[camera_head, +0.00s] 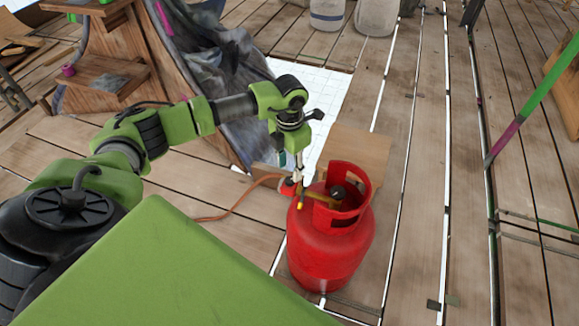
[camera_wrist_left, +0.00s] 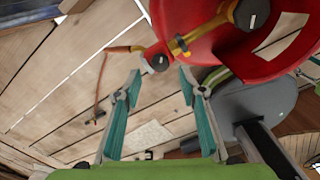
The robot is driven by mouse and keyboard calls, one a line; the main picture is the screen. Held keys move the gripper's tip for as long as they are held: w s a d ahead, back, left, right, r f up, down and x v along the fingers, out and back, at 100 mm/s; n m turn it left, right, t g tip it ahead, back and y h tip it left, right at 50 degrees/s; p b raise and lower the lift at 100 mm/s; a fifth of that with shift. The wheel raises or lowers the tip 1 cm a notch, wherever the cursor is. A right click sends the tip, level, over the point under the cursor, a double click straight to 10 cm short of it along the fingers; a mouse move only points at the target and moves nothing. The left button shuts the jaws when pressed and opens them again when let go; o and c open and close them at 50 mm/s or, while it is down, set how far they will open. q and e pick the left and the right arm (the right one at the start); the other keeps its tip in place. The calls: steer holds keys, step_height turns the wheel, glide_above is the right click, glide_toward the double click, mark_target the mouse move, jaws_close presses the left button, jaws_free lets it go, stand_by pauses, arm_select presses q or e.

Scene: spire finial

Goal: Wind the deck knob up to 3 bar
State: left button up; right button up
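A red gas bottle (camera_head: 322,252) stands upright on the planks, with a black knob (camera_head: 338,191) inside its collar. In the left wrist view a brass fitting (camera_wrist_left: 188,44) runs from the bottle's valve, topped by a black knob (camera_wrist_left: 252,14), to a regulator with a second small black knob (camera_wrist_left: 160,62). I cannot tell from looks alone which knob is the deck knob, and no bar reading is legible. My left gripper (camera_head: 291,165) points down above the regulator. Its teal fingers (camera_wrist_left: 158,76) are open and apart, with the small knob just beyond the gap between their tips. My right gripper is not in view.
An orange hose (camera_head: 235,208) runs from the regulator across the planks. A wooden board (camera_head: 352,153) lies behind the bottle. A wooden shelf unit (camera_head: 115,75) and draped grey cloth (camera_head: 225,85) stand behind my arm. Open planks lie right of the bottle.

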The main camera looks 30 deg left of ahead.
mark_target(289, 180)
arm_select(q)
step_height(289, 180, up, 7)
steer(key=shift+r, duration=0.15)
